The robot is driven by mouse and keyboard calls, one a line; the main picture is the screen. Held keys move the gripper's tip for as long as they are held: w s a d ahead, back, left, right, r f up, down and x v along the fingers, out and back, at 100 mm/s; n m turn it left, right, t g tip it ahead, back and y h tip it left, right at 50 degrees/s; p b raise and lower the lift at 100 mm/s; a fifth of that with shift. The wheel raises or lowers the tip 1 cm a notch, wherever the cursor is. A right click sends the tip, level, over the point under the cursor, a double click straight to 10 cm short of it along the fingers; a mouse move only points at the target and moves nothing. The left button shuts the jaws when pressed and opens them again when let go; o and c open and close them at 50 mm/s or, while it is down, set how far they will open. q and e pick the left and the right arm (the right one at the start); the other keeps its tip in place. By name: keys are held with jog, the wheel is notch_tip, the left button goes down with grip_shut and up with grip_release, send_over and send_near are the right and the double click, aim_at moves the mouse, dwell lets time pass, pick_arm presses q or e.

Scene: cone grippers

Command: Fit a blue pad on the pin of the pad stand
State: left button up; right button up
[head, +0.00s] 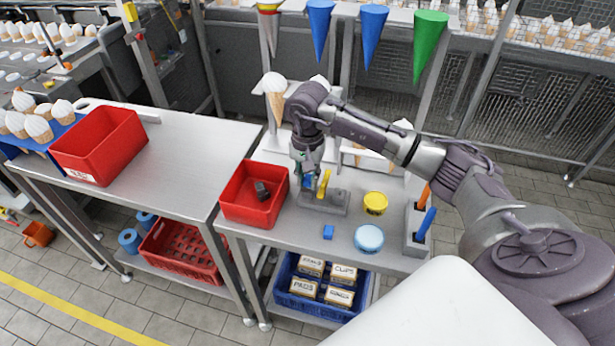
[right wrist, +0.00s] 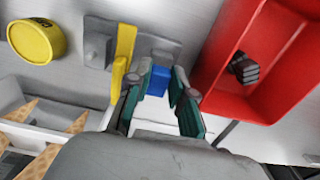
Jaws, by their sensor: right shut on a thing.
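The grey pad stand (head: 337,207) is on the right-hand steel table, with an upright yellow piece (head: 323,184) at it. My right gripper (head: 307,178) points down at the stand's left end. It is shut on a blue pad (right wrist: 158,82), which shows between the fingertips (right wrist: 157,92) in the right wrist view. The pad is close to the grey stand (right wrist: 97,45) and beside the yellow piece (right wrist: 123,62). I cannot tell whether it touches the pin or is around it. A second blue pad (head: 328,232) lies on the table in front of the stand. My left gripper is out of view.
A red bin (head: 237,208) holding a dark object (head: 262,191) stands left of the stand. Ice cream cones stand behind.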

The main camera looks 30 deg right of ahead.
jog(key=shift+f+b, duration=0.65)
jog(key=shift+f, duration=0.15)
dwell(0.5)
jog(key=o, duration=0.9)
jog(key=shift+w+a, duration=0.1)
jog(key=shift+c, duration=0.6)
jog(key=shift+o, duration=1.4)
jog(key=shift+f, duration=0.1)
